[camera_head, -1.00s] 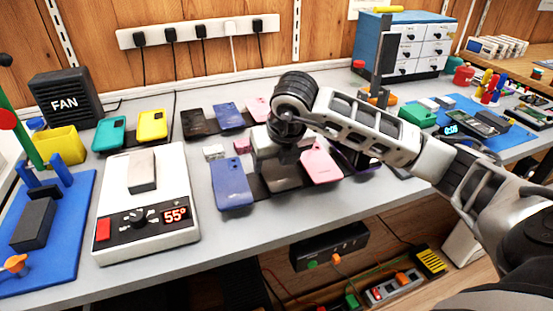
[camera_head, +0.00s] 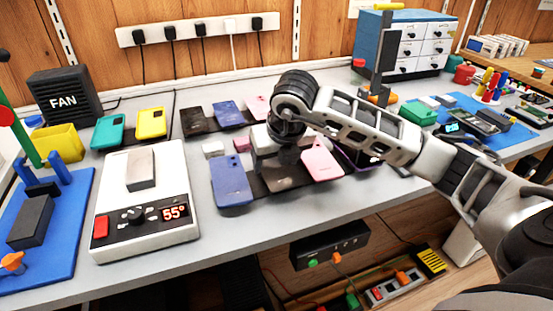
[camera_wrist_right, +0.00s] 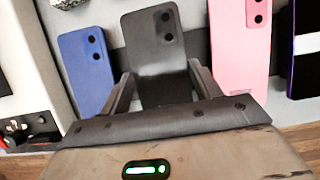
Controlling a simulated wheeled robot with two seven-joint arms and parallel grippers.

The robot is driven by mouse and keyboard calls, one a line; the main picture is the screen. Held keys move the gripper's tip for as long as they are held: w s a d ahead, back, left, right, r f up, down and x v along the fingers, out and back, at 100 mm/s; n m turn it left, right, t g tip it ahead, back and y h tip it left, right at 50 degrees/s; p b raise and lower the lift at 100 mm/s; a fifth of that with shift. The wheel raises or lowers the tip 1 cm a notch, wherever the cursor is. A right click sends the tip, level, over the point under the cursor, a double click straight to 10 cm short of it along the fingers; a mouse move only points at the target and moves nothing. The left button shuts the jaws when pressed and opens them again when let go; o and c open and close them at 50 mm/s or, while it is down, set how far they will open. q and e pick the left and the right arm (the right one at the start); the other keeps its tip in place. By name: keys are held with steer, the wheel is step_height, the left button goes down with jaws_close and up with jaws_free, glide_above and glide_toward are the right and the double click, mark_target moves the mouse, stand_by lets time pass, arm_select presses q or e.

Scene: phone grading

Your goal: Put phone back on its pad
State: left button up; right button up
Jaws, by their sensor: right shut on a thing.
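My right gripper (camera_head: 282,158) is over the front row of phones. In the right wrist view its fingers (camera_wrist_right: 160,92) are shut on a black phone (camera_wrist_right: 155,45), one on each side. In the head view the black phone (camera_head: 284,178) shows only in part below the gripper, between a blue phone (camera_head: 232,182) and a pink phone (camera_head: 322,162). It lies at or just above the dark pad strip (camera_head: 258,187); I cannot tell whether it touches. The left gripper is not in view.
A hot plate (camera_head: 145,225) reading 55° stands at left, with a grey block on it. Behind are a yellow phone (camera_head: 152,122), a green phone (camera_head: 109,131) and a back row of phones (camera_head: 228,114). Bare grey table (camera_head: 245,230) lies along the front.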

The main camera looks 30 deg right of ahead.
stand_by(0.3)
steer(key=o, duration=1.4)
steer(key=shift+r+p, duration=0.4)
steer(key=shift+r, duration=0.3)
step_height(320, 180, up, 7)
steer(key=p, duration=0.4)
steer(key=shift+f, duration=0.1)
stand_by(0.5)
